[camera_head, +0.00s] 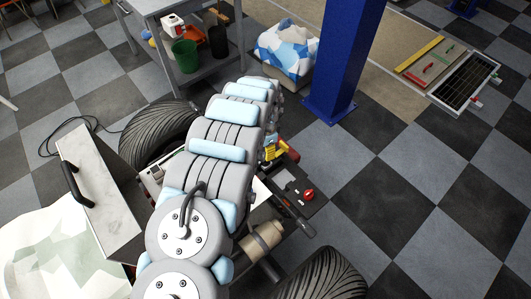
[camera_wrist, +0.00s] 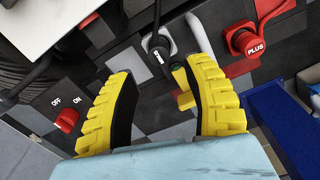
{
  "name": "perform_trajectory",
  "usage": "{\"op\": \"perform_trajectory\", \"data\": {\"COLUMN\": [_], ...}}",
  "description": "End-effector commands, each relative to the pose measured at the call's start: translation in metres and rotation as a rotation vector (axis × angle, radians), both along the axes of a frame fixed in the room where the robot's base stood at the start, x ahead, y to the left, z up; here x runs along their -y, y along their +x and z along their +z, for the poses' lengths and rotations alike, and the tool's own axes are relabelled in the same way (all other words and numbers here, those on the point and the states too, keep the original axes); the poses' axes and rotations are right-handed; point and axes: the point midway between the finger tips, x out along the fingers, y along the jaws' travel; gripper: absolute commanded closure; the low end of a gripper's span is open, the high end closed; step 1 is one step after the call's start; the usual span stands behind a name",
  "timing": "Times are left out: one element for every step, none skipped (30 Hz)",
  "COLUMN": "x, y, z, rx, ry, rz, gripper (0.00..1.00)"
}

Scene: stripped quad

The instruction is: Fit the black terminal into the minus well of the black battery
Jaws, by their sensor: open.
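In the wrist view, my gripper (camera_wrist: 160,76) is open, its yellow fingers with black pads spread apart and nothing clamped between them. The black terminal (camera_wrist: 157,42), with a dark cable running up from it, sits beyond the fingertips near the top middle. I cannot tell whether the terminal is seated in a well. A red terminal marked PLUS (camera_wrist: 246,40) is at the upper right. In the head view my arm hides most of this; a yellow part of my gripper (camera_head: 269,148) shows.
A red OFF/ON knob (camera_wrist: 67,118) is left of the fingers. A small green and yellow part (camera_wrist: 182,86) is close to the right finger. Tyres (camera_head: 160,132) and a blue post (camera_head: 340,55) surround the work area.

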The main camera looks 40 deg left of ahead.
Motion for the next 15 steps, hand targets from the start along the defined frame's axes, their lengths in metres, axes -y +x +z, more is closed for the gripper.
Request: {"op": "perform_trajectory", "data": {"x": [0.000,0.000,0.001,0.001,0.001,0.000,0.000,0.000,0.000,0.000,0.001,0.001,0.001,0.001,0.001], "y": [0.000,0.000,-0.001,-0.001,0.000,0.000,0.001,0.001,0.001,0.000,0.000,0.000,0.000,-0.001,-0.001], "z": [0.006,0.009,0.013,0.016,0.019,0.024,0.027,0.030,0.034,0.036,0.037,0.039,0.041,0.042,0.043], "rx": [-0.001,-0.001,-0.001,-0.001,-0.001,0.000,0.001,0.001,0.000,0.000,-0.001,-0.001,-0.002,-0.002,-0.002], "ry": [0.000,-0.001,-0.001,-0.001,0.000,0.001,0.002,0.002,0.001,0.001,0.000,-0.001,-0.001,-0.001,-0.001], "rz": [-0.001,0.000,0.000,0.000,0.000,-0.001,-0.001,-0.001,-0.001,0.000,0.000,0.000,0.000,0.000,0.000], "gripper": [0.50,0.50,0.50,0.50,0.50,0.50,0.50,0.50,0.50,0.50,0.50,0.50,0.50,0.50,0.50]}}
